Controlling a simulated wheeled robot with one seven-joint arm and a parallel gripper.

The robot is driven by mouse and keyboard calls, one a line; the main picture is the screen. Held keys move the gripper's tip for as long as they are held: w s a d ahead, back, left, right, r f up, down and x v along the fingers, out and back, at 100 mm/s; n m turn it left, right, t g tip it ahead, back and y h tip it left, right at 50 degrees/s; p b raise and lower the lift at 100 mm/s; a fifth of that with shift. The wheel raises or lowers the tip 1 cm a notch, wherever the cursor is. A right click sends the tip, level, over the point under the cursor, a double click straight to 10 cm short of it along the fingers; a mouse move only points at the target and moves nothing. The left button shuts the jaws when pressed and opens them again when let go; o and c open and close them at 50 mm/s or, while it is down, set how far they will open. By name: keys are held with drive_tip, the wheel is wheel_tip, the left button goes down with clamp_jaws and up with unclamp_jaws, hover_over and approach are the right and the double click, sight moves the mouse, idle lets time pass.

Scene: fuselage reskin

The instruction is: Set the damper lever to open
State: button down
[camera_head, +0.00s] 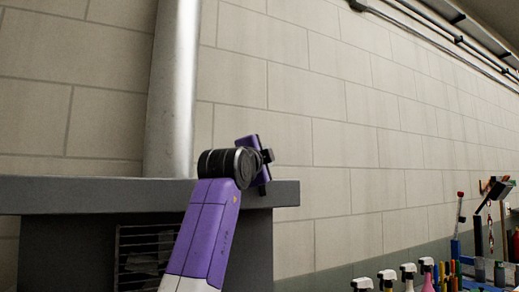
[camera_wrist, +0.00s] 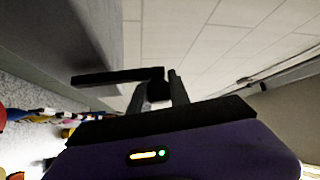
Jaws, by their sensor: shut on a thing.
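In the wrist view the damper lever (camera_wrist: 110,76) is a dark flat bar reaching left from my fingertips toward the grey metal housing. My gripper (camera_wrist: 160,90) is shut on the lever's dark end, which sits between the two fingers. In the head view my gripper (camera_head: 268,156) is at the right end of the grey hood, in front of the block wall, and my purple arm rises from below. There the lever is too small or hidden to make out clearly. I cannot read any open or closed marking.
The grey hood (camera_head: 90,193) has a light metal duct (camera_head: 174,90) rising from it. A wire rack (camera_head: 138,255) shows beneath. Spray bottles (camera_head: 408,275) and coloured tools stand at the lower right. The wall area right of my gripper is clear.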

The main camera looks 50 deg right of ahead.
drive_tip(key=shift+s+d+f+m+g+y+p, duration=0.2)
drive_tip(key=shift+d+m+g+y+p, duration=0.1)
drive_tip(key=shift+d+m+p, duration=0.15)
drive_tip(key=shift+d+f, duration=0.1)
drive_tip(key=c, duration=1.2)
unclamp_jaws()
drive_tip(key=shift+c, duration=0.2)
drive_tip(key=r+b+v, duration=0.1)
drive_tip(key=b+v, duration=0.1)
drive_tip(key=v, duration=0.6)
drive_tip(key=shift+f, duration=0.4)
